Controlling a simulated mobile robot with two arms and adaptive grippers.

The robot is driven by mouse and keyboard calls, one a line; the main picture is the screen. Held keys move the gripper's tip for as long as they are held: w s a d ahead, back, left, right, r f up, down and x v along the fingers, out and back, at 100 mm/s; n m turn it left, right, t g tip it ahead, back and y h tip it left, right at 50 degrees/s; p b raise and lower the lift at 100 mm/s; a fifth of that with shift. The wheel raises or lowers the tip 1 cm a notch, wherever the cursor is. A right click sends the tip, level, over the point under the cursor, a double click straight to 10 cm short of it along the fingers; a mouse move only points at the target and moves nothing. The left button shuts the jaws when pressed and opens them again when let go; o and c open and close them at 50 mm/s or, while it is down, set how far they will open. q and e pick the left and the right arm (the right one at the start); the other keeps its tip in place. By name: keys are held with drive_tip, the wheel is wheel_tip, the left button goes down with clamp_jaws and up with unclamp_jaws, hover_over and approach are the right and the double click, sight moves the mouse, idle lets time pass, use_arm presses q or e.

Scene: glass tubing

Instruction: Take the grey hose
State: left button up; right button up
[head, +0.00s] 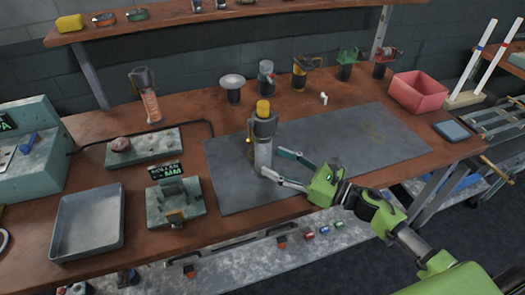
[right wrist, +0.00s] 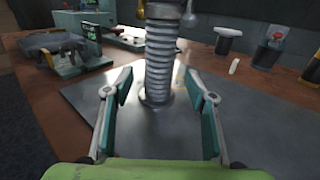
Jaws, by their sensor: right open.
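The grey hose (head: 263,153) stands upright on the dark grey mat (head: 340,160). It has a yellow top and a small brass part at its side. In the right wrist view the hose (right wrist: 160,60) is a ribbed grey column, with its top out of the picture. My right gripper (head: 273,163) is open and low beside the hose, coming from the right. In the right wrist view the open fingers of the right gripper (right wrist: 159,78) lie left and right of the hose, with visible gaps. I cannot tell if the fingertips reach past it. My left gripper is not in view.
Several stands, including a white-topped one (head: 232,83), line the back of the table. A red bin (head: 418,93) is at the right. A grey tray (head: 87,225) and a stone block with a clamp (head: 176,200) are at the left. The mat's right half is mostly clear.

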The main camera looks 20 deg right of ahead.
sight(270, 160)
drive_tip(key=p+x, duration=0.2)
drive_tip(key=x, duration=0.3)
drive_tip(key=shift+w+a+f, duration=0.1)
drive_tip(key=shift+a, duration=0.05)
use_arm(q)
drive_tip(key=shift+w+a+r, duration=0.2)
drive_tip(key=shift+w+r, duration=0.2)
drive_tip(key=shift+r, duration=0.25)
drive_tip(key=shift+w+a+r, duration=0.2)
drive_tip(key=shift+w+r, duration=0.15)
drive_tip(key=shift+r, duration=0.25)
use_arm(e)
drive_tip(key=c, duration=0.4)
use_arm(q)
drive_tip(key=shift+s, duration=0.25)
use_arm(e)
clamp_jaws()
